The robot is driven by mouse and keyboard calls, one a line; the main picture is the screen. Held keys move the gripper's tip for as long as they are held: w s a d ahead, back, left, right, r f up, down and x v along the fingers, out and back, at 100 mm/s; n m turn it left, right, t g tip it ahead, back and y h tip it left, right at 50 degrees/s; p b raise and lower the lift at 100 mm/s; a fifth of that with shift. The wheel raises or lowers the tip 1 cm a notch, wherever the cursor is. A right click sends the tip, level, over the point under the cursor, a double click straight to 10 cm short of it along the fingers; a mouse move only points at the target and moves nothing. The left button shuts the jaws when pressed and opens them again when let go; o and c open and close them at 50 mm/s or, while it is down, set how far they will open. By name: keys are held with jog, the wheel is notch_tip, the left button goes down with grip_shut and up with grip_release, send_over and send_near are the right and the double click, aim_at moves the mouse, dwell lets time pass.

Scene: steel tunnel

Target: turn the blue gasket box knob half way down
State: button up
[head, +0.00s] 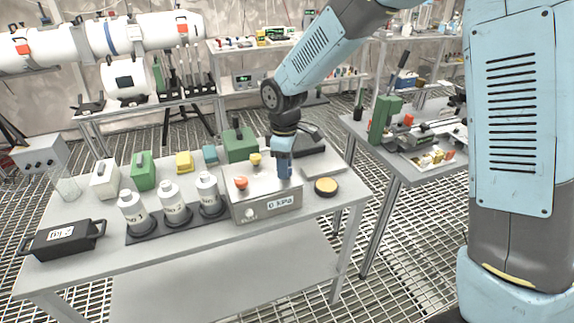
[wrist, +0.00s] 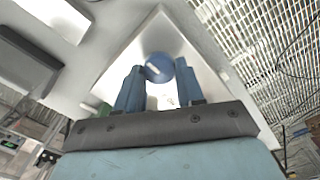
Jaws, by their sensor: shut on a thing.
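The gasket box (head: 262,207) is a grey box on the near table, with a "0 kPa" display on its front. A red knob (head: 241,183) and a yellow knob (head: 255,159) are on its top. My gripper (head: 284,172) points down over the box's right part and hides the blue knob in the head view. In the wrist view the round blue knob (wrist: 158,64), with a short white mark, sits between the fingers of my gripper (wrist: 157,78). The fingers are shut on it, one on each side.
White bottles (head: 172,198) stand on a dark rack left of the box. A black-and-yellow round item (head: 326,187) lies close on the right. A green box (head: 240,145) stands behind. A black case (head: 62,237) is at the table's left.

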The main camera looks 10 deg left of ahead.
jog(key=shift+w+d+r, duration=0.1)
jog(key=shift+w+d, duration=0.05)
jog(key=shift+w, duration=0.15)
jog(key=o, duration=1)
jog(key=shift+o, duration=0.2)
jog(key=shift+s, duration=0.1)
notch_tip(320, 180, up, 14)
jog(key=shift+f, duration=0.2)
